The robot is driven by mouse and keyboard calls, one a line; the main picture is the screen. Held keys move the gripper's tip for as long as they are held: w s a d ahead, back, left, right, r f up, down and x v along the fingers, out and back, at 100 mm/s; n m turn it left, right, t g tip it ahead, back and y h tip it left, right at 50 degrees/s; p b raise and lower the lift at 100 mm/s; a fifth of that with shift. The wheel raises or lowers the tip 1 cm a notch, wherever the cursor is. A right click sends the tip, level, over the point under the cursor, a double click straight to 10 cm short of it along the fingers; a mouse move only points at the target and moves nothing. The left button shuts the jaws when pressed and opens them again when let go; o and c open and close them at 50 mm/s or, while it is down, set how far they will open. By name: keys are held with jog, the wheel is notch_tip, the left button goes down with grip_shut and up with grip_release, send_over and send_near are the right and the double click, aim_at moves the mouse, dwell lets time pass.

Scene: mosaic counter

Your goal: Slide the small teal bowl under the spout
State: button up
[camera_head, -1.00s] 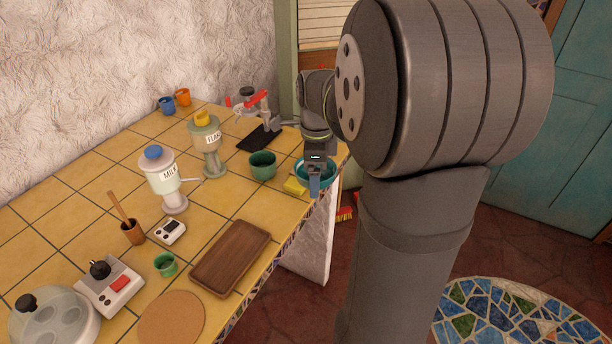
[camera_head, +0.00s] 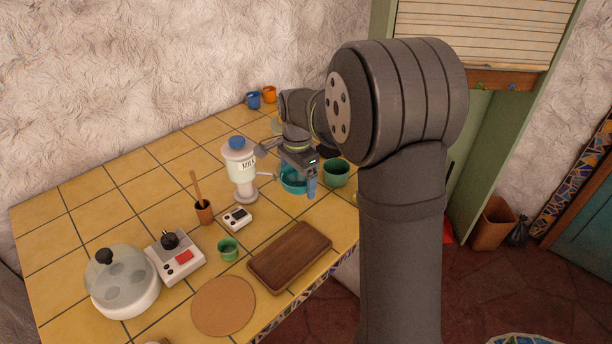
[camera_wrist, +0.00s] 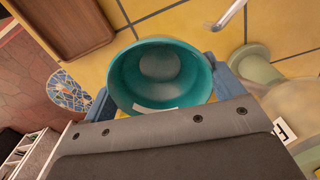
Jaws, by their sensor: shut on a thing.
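My gripper (camera_head: 303,183) is shut on the teal bowl (camera_head: 290,184), with blue fingers on opposite sides of it. In the wrist view the bowl (camera_wrist: 160,72) looks empty, apart from a pale patch at its near inner wall. I cannot tell whether it touches the counter. The MILK dispenser (camera_head: 241,170) stands left of the bowl. Its metal spout (camera_head: 267,176) points toward the bowl and ends close to its left rim. In the wrist view the spout (camera_wrist: 230,13) is just past the bowl's upper right rim, not over its middle.
A darker green bowl (camera_head: 336,175) stands right of the teal bowl. A wooden tray (camera_head: 290,256), a small green cup (camera_head: 228,250) and a small white device (camera_head: 237,218) are in front. A greenish dispenser pedestal (camera_wrist: 254,68) is close on the right in the wrist view.

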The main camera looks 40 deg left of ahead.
aim_at(290, 178)
jog(key=shift+f, duration=2.05)
jog(key=shift+a+f, duration=0.15)
jog(key=shift+f, duration=0.75)
jog(key=shift+a, duration=1.5)
jog(key=shift+f, duration=0.1)
jog(key=o, duration=0.9)
jog(key=shift+r, duration=3.5)
